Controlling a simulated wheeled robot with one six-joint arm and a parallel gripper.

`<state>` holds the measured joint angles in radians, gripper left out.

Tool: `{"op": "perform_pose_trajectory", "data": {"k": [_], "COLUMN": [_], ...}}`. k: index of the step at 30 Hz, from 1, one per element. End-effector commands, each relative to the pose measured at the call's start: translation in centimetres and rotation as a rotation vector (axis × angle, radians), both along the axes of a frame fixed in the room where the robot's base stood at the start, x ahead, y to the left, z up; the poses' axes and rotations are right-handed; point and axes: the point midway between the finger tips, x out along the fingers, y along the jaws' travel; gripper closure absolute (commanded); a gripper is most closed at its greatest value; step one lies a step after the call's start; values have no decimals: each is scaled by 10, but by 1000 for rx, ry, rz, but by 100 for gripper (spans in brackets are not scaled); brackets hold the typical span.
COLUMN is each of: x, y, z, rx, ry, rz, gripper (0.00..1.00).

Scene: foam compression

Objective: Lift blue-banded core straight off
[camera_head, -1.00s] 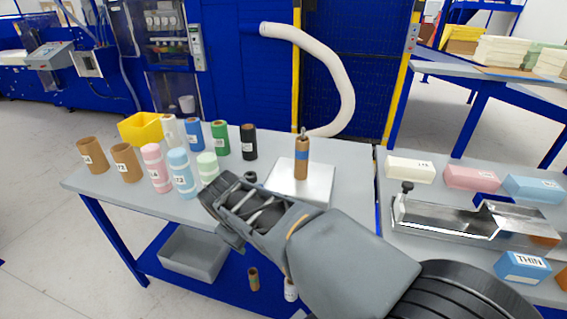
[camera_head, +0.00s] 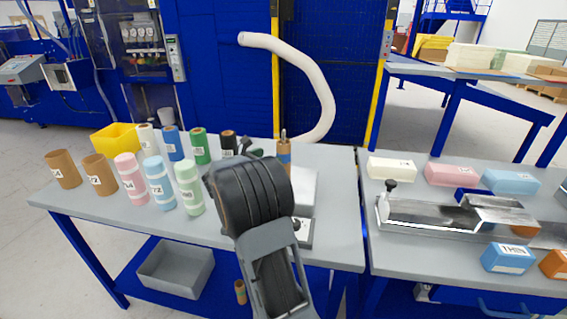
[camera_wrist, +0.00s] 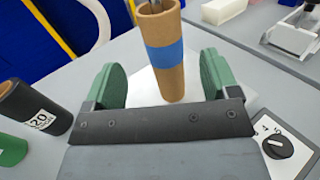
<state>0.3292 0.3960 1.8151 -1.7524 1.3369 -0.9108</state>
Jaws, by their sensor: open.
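The blue-banded core (camera_wrist: 163,68) is a brown cardboard tube with a blue band round its middle. It stands upright on a metal post whose tip shows at its top, over a pale square plate (camera_wrist: 143,88). In the head view the core (camera_head: 284,150) is partly hidden behind my arm. My gripper (camera_wrist: 163,85) is open, with one green-padded finger to the left of the core and one to the right. The core appears between or just beyond the fingertips; I cannot tell which. No contact shows. In the head view the fingers are mostly hidden by my wrist.
Several coloured and brown rolls (camera_head: 160,183) stand left of my arm. A black roll labelled 20 (camera_wrist: 33,112) is left of the gripper. A dial box (camera_wrist: 280,145) sits at the right. Foam blocks (camera_head: 453,174) and a metal fixture (camera_head: 440,218) lie on the right table.

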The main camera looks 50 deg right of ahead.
Motion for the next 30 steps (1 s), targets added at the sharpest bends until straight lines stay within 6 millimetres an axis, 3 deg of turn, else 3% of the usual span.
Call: {"op": "perform_pose_trajectory", "data": {"k": [3,14,21,30], "x": [-1,-3,-6,-6], "y": [-19,-45,-76,-89], "z": [0,-1,-4,-5], "rx": [1,2,2,3], "ry": [0,-1,-2,-2], "rz": [-2,-3,-2,1], "gripper": [19,19,19,19]}}
